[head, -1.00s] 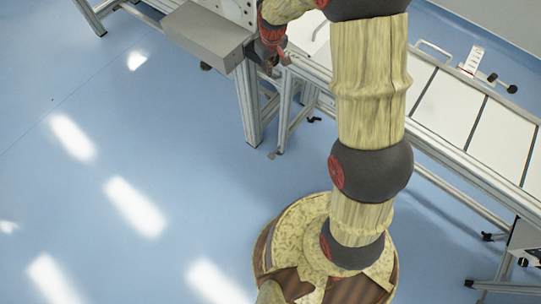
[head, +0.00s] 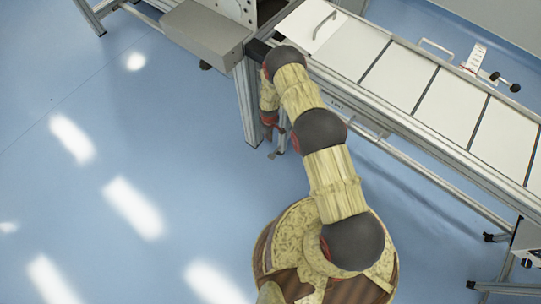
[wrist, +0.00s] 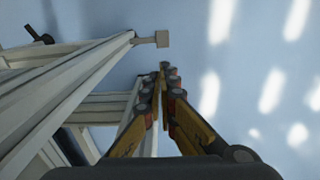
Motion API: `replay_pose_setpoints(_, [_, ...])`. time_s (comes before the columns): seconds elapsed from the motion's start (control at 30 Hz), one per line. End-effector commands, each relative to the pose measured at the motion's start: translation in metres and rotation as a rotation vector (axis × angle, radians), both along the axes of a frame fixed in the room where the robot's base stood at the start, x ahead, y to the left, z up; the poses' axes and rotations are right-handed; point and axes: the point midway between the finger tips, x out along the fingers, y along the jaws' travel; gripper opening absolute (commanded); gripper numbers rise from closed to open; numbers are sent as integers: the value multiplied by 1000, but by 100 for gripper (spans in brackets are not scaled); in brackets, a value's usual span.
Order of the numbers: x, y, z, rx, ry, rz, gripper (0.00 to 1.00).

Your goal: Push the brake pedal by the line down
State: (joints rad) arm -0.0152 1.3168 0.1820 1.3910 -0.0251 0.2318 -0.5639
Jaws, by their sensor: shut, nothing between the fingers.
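The brake pedal looks like a small grey-brown square plate on a short stem (wrist: 162,39) in the wrist view, at the end of a pale frame bar. In the head view a small piece that appears to be this pedal (head: 273,155) is low beside the line's leg, over the floor. My gripper (wrist: 164,72) is shut and empty, with its fingertips together. In the wrist view the fingertips point towards the pedal, just below it in the picture, with a gap of floor between. In the head view my gripper (head: 271,132) hangs beside the leg, partly hidden by my arm.
The line's white-panelled table (head: 445,105) runs along the right on metal legs. A grey box (head: 205,35) juts out at the upper left. Frame bars (wrist: 75,80) fill the left of the wrist view, with a black knob (wrist: 42,38) beyond. The blue floor at left is clear.

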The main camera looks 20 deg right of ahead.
Motion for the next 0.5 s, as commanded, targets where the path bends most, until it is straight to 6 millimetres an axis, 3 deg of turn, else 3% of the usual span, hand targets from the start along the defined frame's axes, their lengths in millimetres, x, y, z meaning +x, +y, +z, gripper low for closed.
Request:
replay_pose_setpoints(0.03, [-7, 0, -17, 0, 7, 9, 0])
replay_pose_setpoints(0.1, [-14, 0, -31, 0, 11, 17, 0])
replay_pose_setpoints(0.2, [-19, 0, -42, 0, 15, 24, 0])
replay_pose_setpoints(0.5, [-21, 0, -45, 0, 17, 25, 0])
